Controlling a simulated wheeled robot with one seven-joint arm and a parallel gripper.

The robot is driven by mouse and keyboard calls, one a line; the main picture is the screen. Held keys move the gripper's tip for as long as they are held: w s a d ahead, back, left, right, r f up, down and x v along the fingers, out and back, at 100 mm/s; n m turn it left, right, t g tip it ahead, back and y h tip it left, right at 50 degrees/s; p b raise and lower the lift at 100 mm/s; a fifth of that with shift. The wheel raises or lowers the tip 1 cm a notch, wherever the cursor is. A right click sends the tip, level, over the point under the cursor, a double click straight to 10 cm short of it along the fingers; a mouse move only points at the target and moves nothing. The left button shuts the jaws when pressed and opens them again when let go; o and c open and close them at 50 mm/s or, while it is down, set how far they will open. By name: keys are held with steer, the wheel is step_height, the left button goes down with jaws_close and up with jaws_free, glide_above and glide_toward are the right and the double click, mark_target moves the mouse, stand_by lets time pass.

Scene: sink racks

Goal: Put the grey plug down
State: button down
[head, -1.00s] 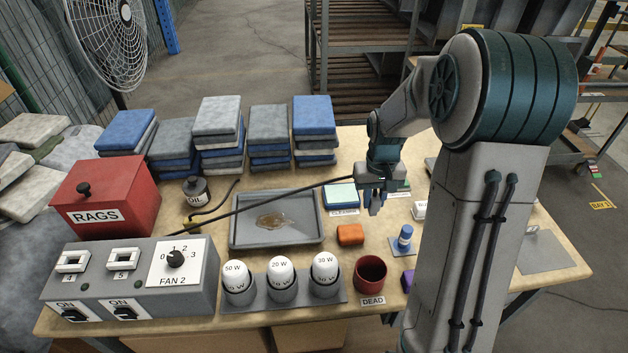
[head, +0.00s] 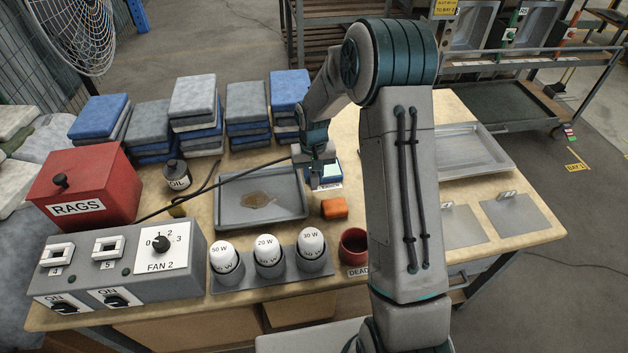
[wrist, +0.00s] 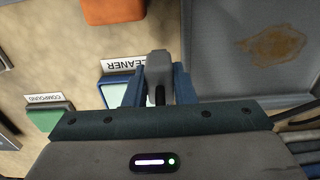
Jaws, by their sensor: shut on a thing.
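The grey plug (wrist: 158,66) is between the two blue fingers of my gripper (wrist: 158,88) in the wrist view, with a short piece of black cord at its base. My gripper is shut on it. In the head view my gripper (head: 318,182) is over the table near the CLEANER pad (head: 333,172), beside the right edge of the grey tray (head: 228,222). The plug cannot be made out there. A black cord (head: 225,178) runs from my gripper leftward across the tray. I cannot tell how high the plug is above the table.
The grey tray holds a brown stain. An orange block (head: 334,208), a red DEAD cup (head: 353,245) and a bulb rack (head: 290,280) stand nearer. The FAN 2 panel (head: 130,285) is at left. Bare tabletop (head: 470,190) shows at right. A green COMPOUND pad (wrist: 48,117) lies beside the CLEANER label.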

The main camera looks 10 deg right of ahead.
mark_target(313, 182)
steer(key=shift+f, duration=1.55)
steer(key=c, duration=1.6)
jaws_free()
steer(key=shift+o, duration=0.5)
